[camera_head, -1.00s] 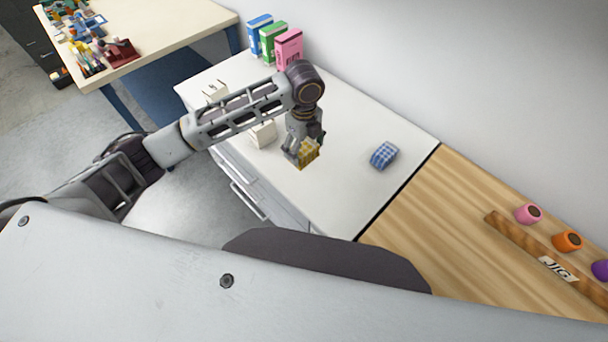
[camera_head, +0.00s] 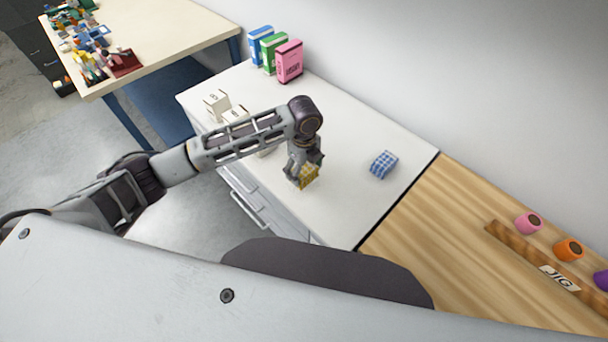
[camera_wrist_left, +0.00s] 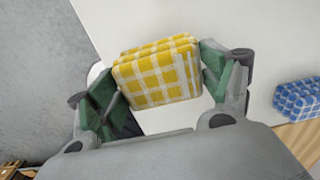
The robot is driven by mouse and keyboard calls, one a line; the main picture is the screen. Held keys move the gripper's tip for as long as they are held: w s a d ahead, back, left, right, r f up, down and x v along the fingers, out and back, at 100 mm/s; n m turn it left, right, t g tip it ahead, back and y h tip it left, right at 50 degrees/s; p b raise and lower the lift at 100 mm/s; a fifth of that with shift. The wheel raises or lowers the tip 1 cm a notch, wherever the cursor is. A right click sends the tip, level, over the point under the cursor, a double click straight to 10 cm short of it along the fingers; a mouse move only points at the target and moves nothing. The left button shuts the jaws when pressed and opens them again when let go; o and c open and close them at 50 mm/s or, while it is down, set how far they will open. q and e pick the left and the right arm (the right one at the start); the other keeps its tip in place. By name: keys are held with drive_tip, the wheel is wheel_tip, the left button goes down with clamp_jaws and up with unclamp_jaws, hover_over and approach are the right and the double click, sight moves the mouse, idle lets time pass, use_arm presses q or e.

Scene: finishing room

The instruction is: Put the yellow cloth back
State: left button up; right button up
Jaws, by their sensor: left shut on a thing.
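The yellow cloth (camera_head: 309,177) is a folded yellow-and-white checked bundle over the white cabinet top (camera_head: 340,121). My left gripper (camera_head: 302,172) is shut on it from above. In the left wrist view the cloth (camera_wrist_left: 157,75) sits between the two green-padded fingers of my left gripper (camera_wrist_left: 158,88). I cannot tell whether the cloth touches the cabinet top. A blue checked cloth (camera_head: 383,165) lies folded to the right of it; it also shows at the right of the left wrist view (camera_wrist_left: 297,98). My right gripper is not in view.
White boxes (camera_head: 217,104) stand behind my left arm, partly hidden. Blue, green and pink boxes (camera_head: 289,62) stand at the back against the wall. A wooden top (camera_head: 432,228) with a jig rail (camera_head: 541,266) and coloured cups adjoins on the right. The cabinet top between the cloths is clear.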

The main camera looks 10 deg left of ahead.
sight(304, 175)
use_arm(q)
drive_tip(key=shift+f, duration=1.85)
drive_tip(key=shift+f, duration=0.1)
drive_tip(key=o, duration=0.9)
drive_tip(key=shift+r, duration=6.1)
